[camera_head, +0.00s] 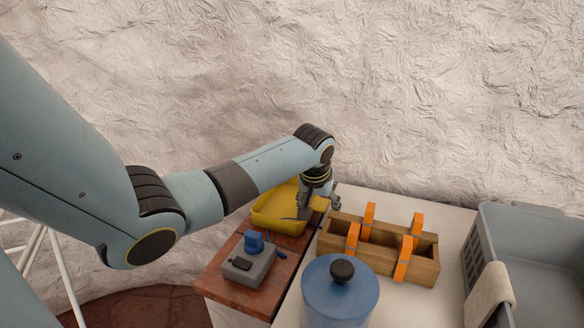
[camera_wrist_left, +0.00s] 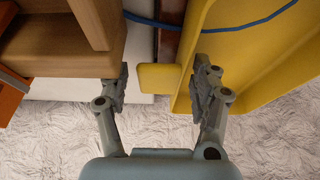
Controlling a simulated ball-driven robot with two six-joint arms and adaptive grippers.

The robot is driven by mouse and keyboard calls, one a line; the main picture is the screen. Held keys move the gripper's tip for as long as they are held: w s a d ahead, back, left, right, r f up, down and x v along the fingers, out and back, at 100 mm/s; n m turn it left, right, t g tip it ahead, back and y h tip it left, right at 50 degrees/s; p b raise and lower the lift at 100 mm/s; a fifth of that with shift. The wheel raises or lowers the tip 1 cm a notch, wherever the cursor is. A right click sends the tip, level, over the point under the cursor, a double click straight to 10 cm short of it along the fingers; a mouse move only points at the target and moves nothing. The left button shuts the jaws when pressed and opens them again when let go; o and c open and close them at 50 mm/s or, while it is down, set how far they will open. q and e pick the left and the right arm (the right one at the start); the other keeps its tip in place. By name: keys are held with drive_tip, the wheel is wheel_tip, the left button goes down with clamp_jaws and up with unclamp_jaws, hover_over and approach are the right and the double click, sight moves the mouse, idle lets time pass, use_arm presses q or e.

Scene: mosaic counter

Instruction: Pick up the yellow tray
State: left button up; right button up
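The yellow tray (camera_head: 268,217) lies on a red-brown board at the back in the head view. In the left wrist view the tray (camera_wrist_left: 285,62) fills the right side, and a short yellow tab sticks out from its edge between my fingers. My left gripper (camera_head: 319,206) is at the tray's right end, pointing down. In the wrist view the left gripper (camera_wrist_left: 162,90) has its fingers wide apart, one beside the wooden caddy, the other over the tray's edge. I cannot tell whether either finger touches. My right gripper is out of view.
A wooden caddy with orange parts (camera_head: 377,261) stands close beside the gripper. A blue pot (camera_head: 340,297) is in front, a grey box with a blue top (camera_head: 248,264) sits before the tray, and a grey basin (camera_head: 540,262) is at right. A blue cord (camera_wrist_left: 245,24) crosses the tray.

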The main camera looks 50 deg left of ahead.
use_arm(q)
clamp_jaws()
